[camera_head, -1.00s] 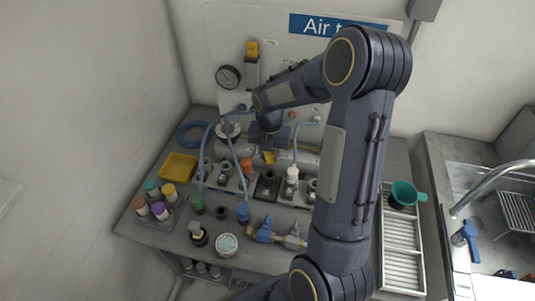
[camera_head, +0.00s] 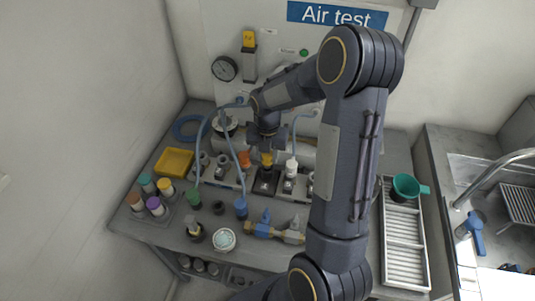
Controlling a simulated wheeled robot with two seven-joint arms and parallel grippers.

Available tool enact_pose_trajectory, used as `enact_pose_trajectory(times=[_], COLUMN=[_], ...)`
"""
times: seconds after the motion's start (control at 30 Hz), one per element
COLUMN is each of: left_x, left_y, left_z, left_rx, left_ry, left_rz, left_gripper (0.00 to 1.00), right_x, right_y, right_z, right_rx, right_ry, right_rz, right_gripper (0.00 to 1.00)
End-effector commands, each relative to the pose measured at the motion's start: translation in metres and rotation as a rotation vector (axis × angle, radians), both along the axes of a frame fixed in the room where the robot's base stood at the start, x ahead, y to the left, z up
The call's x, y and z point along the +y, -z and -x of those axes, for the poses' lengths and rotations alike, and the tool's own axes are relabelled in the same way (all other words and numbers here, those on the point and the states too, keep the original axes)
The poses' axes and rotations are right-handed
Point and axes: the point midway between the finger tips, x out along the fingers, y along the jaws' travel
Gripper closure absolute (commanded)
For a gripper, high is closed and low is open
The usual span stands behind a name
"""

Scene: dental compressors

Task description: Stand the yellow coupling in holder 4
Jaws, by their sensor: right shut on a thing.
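My right gripper (camera_head: 266,147) comes down from above over the row of holders and is shut on the yellow coupling (camera_head: 267,159). The coupling shows just under the fingers and looks about upright. It is over the back part of a dark holder block (camera_head: 264,187) in the middle of the row; whether it touches the block I cannot tell. An orange coupling (camera_head: 244,160) stands just to its left and a white-topped one (camera_head: 291,166) to its right. I cannot read the holder numbers. My left gripper is not in view.
Blue hoses loop close left and right of the gripper. A white rack (camera_head: 404,246) with a green cup (camera_head: 406,187) stands right.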

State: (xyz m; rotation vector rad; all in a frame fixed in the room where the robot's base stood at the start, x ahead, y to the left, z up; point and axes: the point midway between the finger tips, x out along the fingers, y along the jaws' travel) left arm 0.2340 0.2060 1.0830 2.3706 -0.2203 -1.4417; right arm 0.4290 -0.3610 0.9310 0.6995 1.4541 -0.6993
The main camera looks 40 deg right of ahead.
Motion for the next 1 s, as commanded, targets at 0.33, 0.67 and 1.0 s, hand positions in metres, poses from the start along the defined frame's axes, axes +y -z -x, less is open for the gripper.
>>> enact_pose_trajectory(times=[0.33, 0.67, 1.0], left_x=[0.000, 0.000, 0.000], left_y=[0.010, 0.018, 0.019], left_z=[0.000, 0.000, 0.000], left_rx=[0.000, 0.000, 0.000], left_ry=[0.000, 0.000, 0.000], left_rz=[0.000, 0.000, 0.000], left_gripper=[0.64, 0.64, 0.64], right_x=[0.000, 0.000, 0.000], right_y=[0.012, 0.024, 0.025], right_z=[0.000, 0.000, 0.000], right_rx=[0.000, 0.000, 0.000], right_ry=[0.000, 0.000, 0.000], right_rz=[0.000, 0.000, 0.000], right_gripper=[0.92, 0.92, 0.43])
